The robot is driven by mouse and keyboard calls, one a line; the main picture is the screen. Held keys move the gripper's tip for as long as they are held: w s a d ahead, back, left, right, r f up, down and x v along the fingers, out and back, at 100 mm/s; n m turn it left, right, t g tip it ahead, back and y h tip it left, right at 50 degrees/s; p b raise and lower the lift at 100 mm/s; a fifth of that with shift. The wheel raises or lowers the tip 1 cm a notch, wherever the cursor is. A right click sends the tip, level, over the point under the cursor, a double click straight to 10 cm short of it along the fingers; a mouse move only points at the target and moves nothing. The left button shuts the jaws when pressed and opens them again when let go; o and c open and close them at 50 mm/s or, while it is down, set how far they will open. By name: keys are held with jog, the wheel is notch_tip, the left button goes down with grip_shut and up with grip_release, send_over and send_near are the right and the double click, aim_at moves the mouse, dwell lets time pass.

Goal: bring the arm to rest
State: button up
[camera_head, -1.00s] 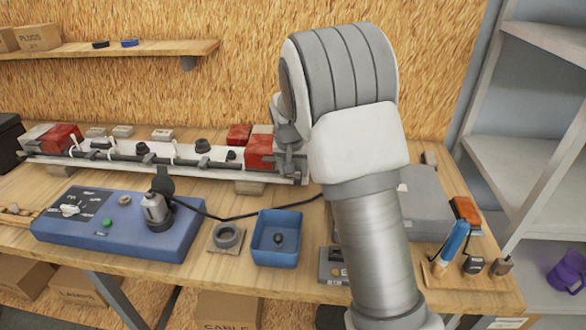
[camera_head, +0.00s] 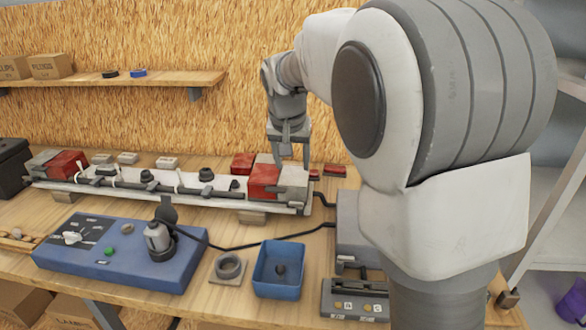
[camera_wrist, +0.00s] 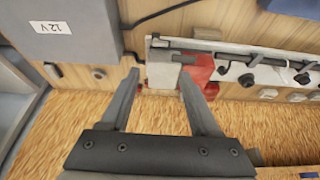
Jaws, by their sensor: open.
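My gripper (camera_head: 291,160) is open and empty in the head view, pointing down over the right end of the long white trailer frame (camera_head: 225,193). A red lamp block (camera_head: 264,181) sits on that end, close by the fingers; I cannot tell whether they touch. In the wrist view the two fingers of my gripper (camera_wrist: 160,80) are apart with nothing between them. My large arm link covers the right part of the head view.
A blue control box (camera_head: 120,250) with a plug stands front left, a blue bin (camera_head: 279,270) front middle. A grey 12 V box (camera_wrist: 70,28) lies beside the frame, a black cable (camera_head: 260,240) across the bench. A wall shelf (camera_head: 110,79) is at back left.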

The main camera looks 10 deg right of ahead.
jog(key=shift+r, duration=0.15)
jog(key=s+d+n+t+y, duration=0.1)
jog(key=s+d+n, duration=0.1)
jog(key=s, duration=2.8)
jog(key=shift+s+d+n, duration=0.2)
jog(key=shift+n, duration=0.7)
jog(key=shift+c, duration=1)
jog(key=shift+a, duration=0.15)
